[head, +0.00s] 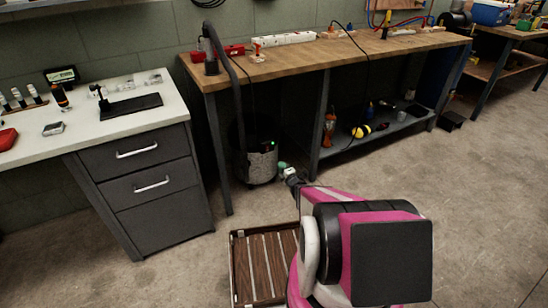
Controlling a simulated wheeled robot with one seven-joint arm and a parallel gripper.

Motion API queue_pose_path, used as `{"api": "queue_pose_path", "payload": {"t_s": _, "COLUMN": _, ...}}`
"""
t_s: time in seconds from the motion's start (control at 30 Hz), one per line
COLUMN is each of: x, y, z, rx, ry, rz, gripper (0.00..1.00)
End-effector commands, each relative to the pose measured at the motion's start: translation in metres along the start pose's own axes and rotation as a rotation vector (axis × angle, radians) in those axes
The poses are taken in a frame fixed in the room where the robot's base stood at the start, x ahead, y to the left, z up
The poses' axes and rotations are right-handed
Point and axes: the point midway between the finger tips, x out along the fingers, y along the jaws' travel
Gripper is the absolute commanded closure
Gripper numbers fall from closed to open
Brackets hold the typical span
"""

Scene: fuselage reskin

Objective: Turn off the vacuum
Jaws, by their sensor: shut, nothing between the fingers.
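I cannot tell whether the fingertips touch the vacuum. My pink and black arm hides the floor in front.
A wooden workbench (345,50) stands along the wall, with a low shelf (375,137) holding tools. A grey drawer cabinet (150,180) stands at the left. A slatted wooden tray (234,262) lies low beside my arm.

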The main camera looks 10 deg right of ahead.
Motion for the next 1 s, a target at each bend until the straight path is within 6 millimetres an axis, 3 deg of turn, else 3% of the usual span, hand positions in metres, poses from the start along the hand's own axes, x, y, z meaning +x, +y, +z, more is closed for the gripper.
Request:
{"api": "queue_pose_path", "payload": {"t_s": 0.7, "x": 0.119, "y": -0.002, "z": 0.0, "rx": 0.001, "ry": 0.0, "rz": -0.001, "gripper": 1.0}}
{"api": "queue_pose_path", "payload": {"t_s": 1.0, "x": 0.136, "y": 0.0, "z": 0.0, "rx": 0.001, "ry": -0.001, "rz": -0.001, "gripper": 1.0}}
